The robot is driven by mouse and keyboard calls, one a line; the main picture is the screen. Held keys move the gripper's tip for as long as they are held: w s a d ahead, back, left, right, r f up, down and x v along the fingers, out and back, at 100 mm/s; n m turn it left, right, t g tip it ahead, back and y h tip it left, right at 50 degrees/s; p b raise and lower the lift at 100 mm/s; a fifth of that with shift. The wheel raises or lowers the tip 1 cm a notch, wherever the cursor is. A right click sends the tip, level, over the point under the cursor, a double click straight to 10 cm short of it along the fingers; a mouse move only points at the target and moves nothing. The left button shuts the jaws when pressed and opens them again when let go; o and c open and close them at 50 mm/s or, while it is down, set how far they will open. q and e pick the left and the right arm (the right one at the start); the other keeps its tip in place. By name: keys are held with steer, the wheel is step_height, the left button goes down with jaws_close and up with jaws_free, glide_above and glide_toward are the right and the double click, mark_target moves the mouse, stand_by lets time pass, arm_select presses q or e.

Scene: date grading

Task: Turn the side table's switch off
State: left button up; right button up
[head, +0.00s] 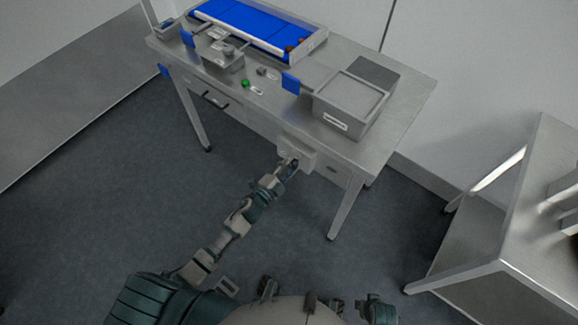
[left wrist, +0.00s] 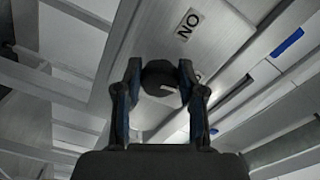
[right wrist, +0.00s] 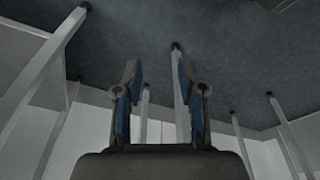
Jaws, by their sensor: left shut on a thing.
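A pale grey switch box (head: 299,150) hangs at the front edge of the metal table (head: 412,88). In the left wrist view its dark round knob (left wrist: 158,74) sits between the fingertips of my left gripper (left wrist: 159,80). A label (left wrist: 189,24) with the letters of "ON" shows upside down beside the knob. In the head view my left gripper (head: 291,165) is at the box and hides the knob. It is shut on the knob. My right gripper (right wrist: 158,80) has its fingers apart with nothing between them.
The table carries a blue belt (head: 255,25), a grey bin (head: 349,103), a smaller container (head: 222,58) and a green item (head: 245,84). Another metal table (head: 520,225) stands at the right. The floor (head: 120,220) left of my arm is clear.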

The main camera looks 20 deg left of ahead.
arm_select(q)
steer(key=shift+s+d+f+m, duration=0.1)
steer(key=shift+m, duration=0.9)
arm_select(e)
steer(key=shift+f, duration=0.35)
steer(key=shift+w, duration=0.1)
arm_select(q)
steer(key=shift+f, duration=0.1)
arm_select(e)
steer(key=shift+f, duration=0.15)
arm_select(q)
steer(key=o, duration=1.2)
steer(key=shift+d, duration=0.1)
steer(key=shift+c, duration=0.2)
steer(key=shift+s+r, duration=0.1)
steer(key=shift+r, duration=0.1)
steer(key=v, duration=1.2)
